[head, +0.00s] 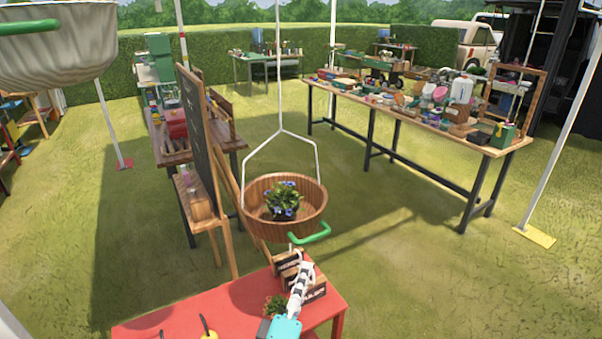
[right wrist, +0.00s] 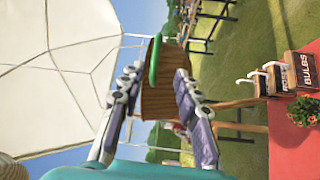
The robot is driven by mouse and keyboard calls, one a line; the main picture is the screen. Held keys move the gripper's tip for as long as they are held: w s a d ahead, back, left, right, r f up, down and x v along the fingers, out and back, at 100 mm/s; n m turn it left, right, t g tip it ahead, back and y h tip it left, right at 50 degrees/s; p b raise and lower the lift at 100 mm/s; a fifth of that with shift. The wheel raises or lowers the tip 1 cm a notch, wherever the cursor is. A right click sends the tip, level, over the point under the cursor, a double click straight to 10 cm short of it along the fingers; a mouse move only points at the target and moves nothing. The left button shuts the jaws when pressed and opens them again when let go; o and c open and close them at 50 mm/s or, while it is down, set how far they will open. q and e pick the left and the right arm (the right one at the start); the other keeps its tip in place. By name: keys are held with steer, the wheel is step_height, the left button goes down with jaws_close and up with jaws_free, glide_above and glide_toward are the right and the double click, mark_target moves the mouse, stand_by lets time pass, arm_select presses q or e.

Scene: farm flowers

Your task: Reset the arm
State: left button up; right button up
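My right gripper (head: 300,268) reaches up from the bottom of the head view, over the red table. In the right wrist view its two fingers stand apart (right wrist: 158,76), with nothing held between them. A hanging wooden basket (head: 262,227) with a blue-flowered plant (head: 284,200) is just beyond the gripper in the head view. The basket (right wrist: 158,100) and its green handle (right wrist: 154,60) show between the fingers in the wrist view, apparently beyond the tips. My left gripper is not in view.
The red table (head: 215,310) below holds small crates (head: 305,290) labelled in the wrist view and a small plant (head: 274,306). A pale hanging pot (head: 55,60) is at upper left. A blackboard (head: 200,140) stands left of the basket. A long cluttered table (head: 490,148) is at back right. Grass is open at right.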

steer(key=s+d+f+m+g, duration=0.1)
steer(key=d+f+m+g, duration=0.3)
steer(key=d, duration=0.4)
steer(key=s+d+f+m+g, duration=0.1)
steer(key=d+f+m+g, duration=0.1)
steer(key=d+f+g, duration=0.45)
steer(key=s+d+f+m+y, duration=0.2)
steer(key=s+d+m+y, duration=0.1)
steer(key=s+m+y, duration=0.2)
steer(key=s+m, duration=0.2)
steer(key=s, duration=0.1)
steer(key=shift+s+g, duration=0.25)
steer(key=shift+g, duration=0.1)
